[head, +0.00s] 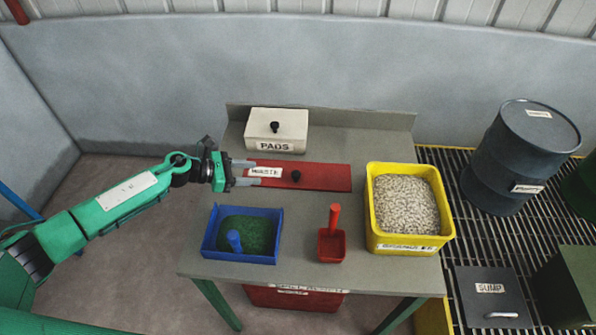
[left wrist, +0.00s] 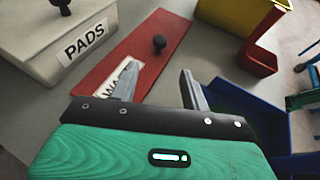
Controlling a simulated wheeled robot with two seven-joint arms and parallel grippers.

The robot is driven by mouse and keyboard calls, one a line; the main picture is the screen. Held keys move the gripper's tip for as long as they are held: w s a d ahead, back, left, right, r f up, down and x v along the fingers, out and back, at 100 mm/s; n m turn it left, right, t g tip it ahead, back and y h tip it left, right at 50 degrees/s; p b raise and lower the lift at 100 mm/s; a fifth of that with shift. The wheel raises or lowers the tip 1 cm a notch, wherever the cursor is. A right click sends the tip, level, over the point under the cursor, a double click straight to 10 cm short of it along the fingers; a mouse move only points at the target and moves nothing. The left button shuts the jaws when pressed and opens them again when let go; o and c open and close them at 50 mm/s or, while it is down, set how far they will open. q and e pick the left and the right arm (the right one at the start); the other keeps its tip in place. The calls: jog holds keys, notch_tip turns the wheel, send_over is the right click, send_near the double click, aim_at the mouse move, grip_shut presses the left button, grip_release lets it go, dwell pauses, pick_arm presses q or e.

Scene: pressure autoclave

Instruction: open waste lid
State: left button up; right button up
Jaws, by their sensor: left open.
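The waste lid (head: 325,178) is a flat red panel lying on the grey table, with a black knob (head: 296,176) and a white label on it. In the left wrist view the red lid (left wrist: 178,40) runs away from me, and its black knob (left wrist: 159,44) stands ahead of the fingers. My left gripper (head: 254,172) is open and empty at the left end of the lid, with its fingers pointing towards the knob. The knob is not between the fingertips. One finger hides part of the label in the left wrist view. My right gripper is not in view.
A white PADS box (head: 292,128) stands behind the lid. In front are a blue tray (head: 210,240) of green material and a red scoop (head: 331,245). A yellow bin (head: 372,236) of pale granules stands right. A dark drum (head: 500,160) stands on grating.

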aim_at(293, 174)
pick_arm(q)
jog(key=p+x, duration=0.1)
jog(key=x, duration=0.3)
jog(key=shift+r, duration=0.15)
jog(key=p+x, duration=0.1)
jog(key=x, duration=0.7)
jog(key=shift+p, duration=0.4)
jog(key=shift+w+d, duration=0.2)
jog(key=shift+d, duration=0.15)
jog(key=shift+f, duration=0.25)
grip_shut()
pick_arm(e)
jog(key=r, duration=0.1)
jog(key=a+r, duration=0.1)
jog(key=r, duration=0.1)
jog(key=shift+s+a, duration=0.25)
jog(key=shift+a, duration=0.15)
